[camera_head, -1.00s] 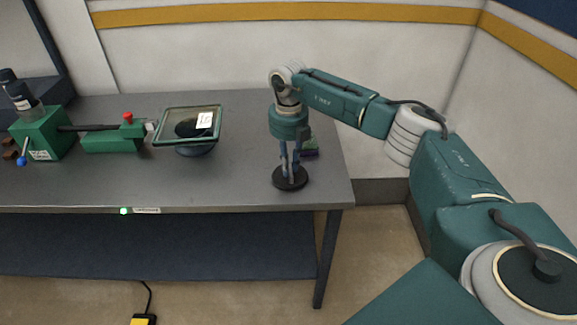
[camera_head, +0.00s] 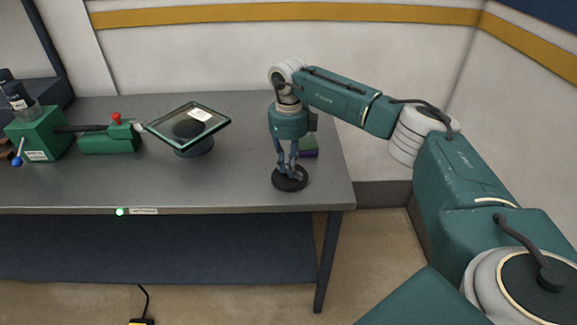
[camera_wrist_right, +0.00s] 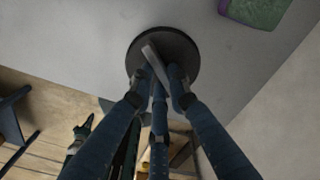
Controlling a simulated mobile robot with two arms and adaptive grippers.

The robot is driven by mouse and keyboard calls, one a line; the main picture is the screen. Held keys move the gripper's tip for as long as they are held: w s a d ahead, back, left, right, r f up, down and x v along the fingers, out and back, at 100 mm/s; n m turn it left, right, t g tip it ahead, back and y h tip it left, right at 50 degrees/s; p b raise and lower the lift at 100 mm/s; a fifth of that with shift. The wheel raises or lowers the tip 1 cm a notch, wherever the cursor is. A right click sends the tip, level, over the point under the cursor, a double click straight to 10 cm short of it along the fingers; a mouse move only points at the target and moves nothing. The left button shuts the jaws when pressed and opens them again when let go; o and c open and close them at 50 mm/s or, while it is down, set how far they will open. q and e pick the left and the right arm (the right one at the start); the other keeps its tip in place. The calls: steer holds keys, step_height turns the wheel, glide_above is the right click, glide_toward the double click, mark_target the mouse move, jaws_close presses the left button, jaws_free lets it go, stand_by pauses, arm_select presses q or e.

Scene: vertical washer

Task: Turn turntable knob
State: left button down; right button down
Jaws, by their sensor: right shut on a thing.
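The turntable knob (camera_head: 290,181) is a dark round disc on the table near its right front corner. It also shows in the right wrist view (camera_wrist_right: 180,45), with a grey raised grip bar (camera_wrist_right: 154,66) across it. My right gripper (camera_head: 289,172) points straight down over the knob, its fingers shut on the grip bar. In the wrist view the fingertips (camera_wrist_right: 158,84) close on the bar from both sides. A square glass tray (camera_head: 207,113) sits tilted cornerwise on a dark round turntable (camera_head: 194,148). My left gripper is not in view.
A green machine block (camera_head: 38,135) with a blue-tipped lever and a green unit with a red button (camera_head: 112,136) stand at the left. A purple and green sponge-like block (camera_head: 308,148) lies behind my right gripper. The table (camera_head: 240,170) is clear between turntable and knob.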

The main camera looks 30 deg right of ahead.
steer(key=shift+r+n, duration=0.1)
steer(key=shift+n, duration=0.3)
steer(key=c, duration=1.7)
jaws_free()
steer(key=shift+o, duration=0.2)
step_height(320, 180, up, 12)
